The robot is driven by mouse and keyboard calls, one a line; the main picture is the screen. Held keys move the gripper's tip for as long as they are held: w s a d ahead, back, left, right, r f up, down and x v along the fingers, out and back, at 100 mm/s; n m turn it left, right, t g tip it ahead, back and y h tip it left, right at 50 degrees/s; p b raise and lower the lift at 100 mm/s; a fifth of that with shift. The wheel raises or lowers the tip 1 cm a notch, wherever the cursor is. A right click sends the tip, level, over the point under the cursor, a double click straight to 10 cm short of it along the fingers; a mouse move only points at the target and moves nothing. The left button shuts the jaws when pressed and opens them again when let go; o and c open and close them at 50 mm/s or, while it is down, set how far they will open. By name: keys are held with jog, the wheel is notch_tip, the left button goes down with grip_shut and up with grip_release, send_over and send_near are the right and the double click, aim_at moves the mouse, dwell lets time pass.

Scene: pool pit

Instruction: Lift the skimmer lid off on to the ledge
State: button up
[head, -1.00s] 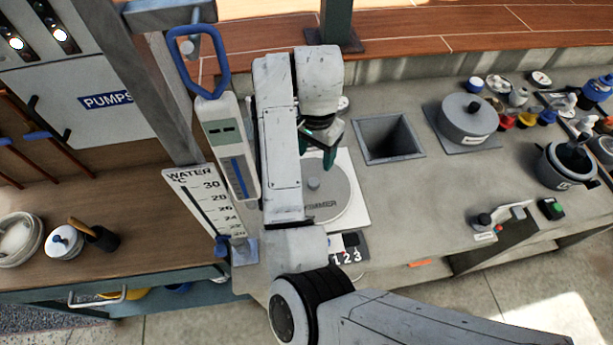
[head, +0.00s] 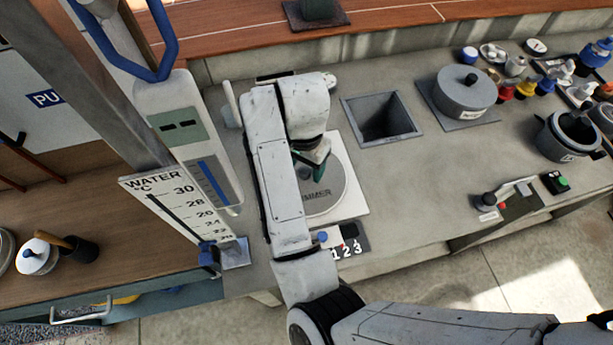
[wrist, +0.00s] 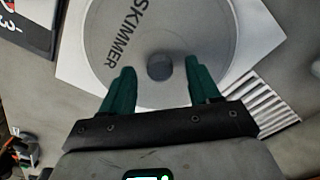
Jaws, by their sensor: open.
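The skimmer lid (head: 332,200) is a round grey disc marked SKIMMER, lying flat on a white square plate (head: 356,206) on the concrete counter. In the wrist view the lid (wrist: 185,25) has a dark round knob (wrist: 160,67) on it. My gripper (wrist: 161,84) is open and empty, with its green fingers on either side of the knob's line and the knob between or just ahead of the tips. I cannot tell the height of the tips. In the head view my gripper (head: 318,175) is over the lid and hides the knob. A wood-topped ledge (head: 400,22) runs along the back.
A square open pit (head: 384,118) lies right of the lid, then a lidded grey pot (head: 465,90). A number block (head: 348,242) is in front. A water thermometer board (head: 180,205) stands left. Slats (wrist: 270,108) show beside the plate in the wrist view.

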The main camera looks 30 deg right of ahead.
jog(key=shift+f, duration=0.45)
grip_shut()
dwell(0.3)
